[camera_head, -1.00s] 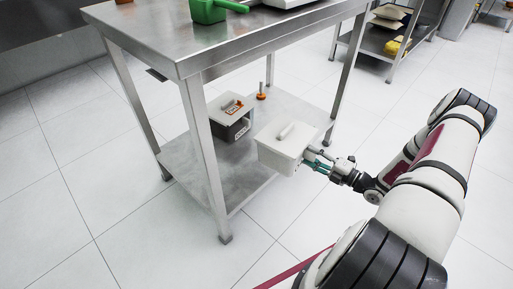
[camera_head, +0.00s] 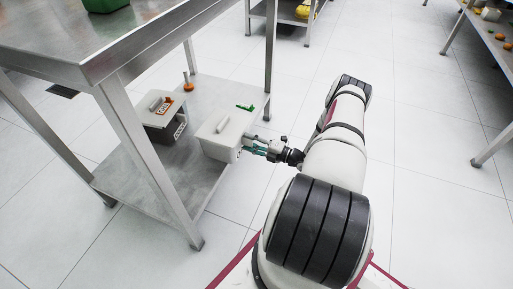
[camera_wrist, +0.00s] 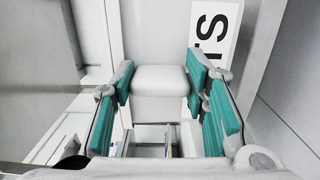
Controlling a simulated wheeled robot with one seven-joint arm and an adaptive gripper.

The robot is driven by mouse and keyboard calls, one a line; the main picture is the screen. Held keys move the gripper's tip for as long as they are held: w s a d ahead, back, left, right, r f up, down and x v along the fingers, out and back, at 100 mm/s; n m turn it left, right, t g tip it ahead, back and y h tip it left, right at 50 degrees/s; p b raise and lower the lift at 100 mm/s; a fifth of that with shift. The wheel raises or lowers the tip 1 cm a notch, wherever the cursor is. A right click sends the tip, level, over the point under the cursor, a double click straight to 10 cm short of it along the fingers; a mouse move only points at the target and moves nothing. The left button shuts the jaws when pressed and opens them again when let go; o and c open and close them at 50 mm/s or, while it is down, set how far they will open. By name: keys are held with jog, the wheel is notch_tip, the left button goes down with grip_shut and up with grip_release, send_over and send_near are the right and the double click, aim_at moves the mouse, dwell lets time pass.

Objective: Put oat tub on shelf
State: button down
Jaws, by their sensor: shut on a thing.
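The oat tub (camera_head: 228,133) is a white lidded box with a handle on top, upright at the right side of the steel table's lower shelf (camera_head: 190,195). I cannot tell whether it touches the shelf. In the wrist view, the teal finger pads stand on both sides of a white block on the tub (camera_wrist: 160,80).
A grey-white bin with an orange label (camera_head: 165,107) stands left of the tub. An orange peg (camera_head: 187,84) and a small green item (camera_head: 245,107) are on the shelf behind. Table legs (camera_head: 150,160) and the tabletop hem the shelf in. Open floor lies right.

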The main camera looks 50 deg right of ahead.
jog(key=b+x, duration=0.1)
jog(key=x, duration=0.2)
jog(key=d+b+x, duration=0.1)
jog(key=x, duration=0.2)
jog(key=b+x, duration=0.1)
jog(key=x, duration=0.3)
jog(key=shift+w+d+f, duration=0.3)
jog(key=shift+d+f, duration=0.05)
jog(key=shift+d, duration=0.05)
jog(key=shift+f+b, duration=1.2)
jog(key=shift+f, duration=0.6)
jog(key=c, duration=0.9)
grip_release()
jog(key=shift+s, duration=0.1)
jog(key=shift+c, duration=0.2)
jog(key=p+v, duration=0.3)
jog(key=v, duration=0.9)
